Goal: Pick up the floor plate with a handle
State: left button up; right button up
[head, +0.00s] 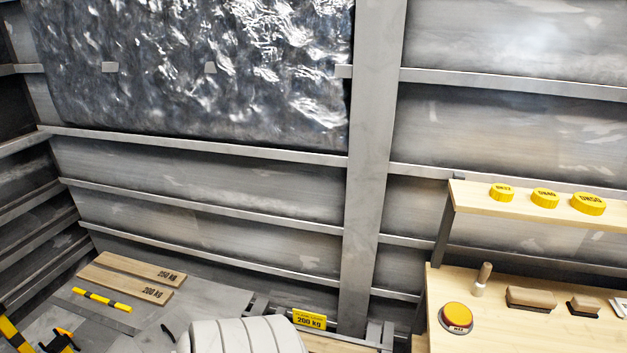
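A grey floor area (125,318) with plate seams lies at the bottom left. A small dark curved piece (168,332), which looks like a handle, stands on it. I cannot tell the full outline of the plate it belongs to, as the frame's lower edge and a pale rounded body cut off the view. A yellow-and-black striped bar (102,300) lies on the grey floor to the left of the dark piece. Neither of my grippers can be made out in the head view.
Two wooden boards (130,278) marked 250 kg and 200 kg lie behind the bar. A pale ribbed body (245,338) fills the bottom centre. A yellow 200 kg sign (309,319) is beside it. At right, a wooden bench (500,335) and shelf (540,208) hold small items.

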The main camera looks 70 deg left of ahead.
aim_at(163, 336)
jog(key=u, duration=2.9)
jog(key=k, duration=0.3)
jog(key=u, duration=1.9)
jog(key=i, duration=1.8)
jog(key=z, duration=0.8)
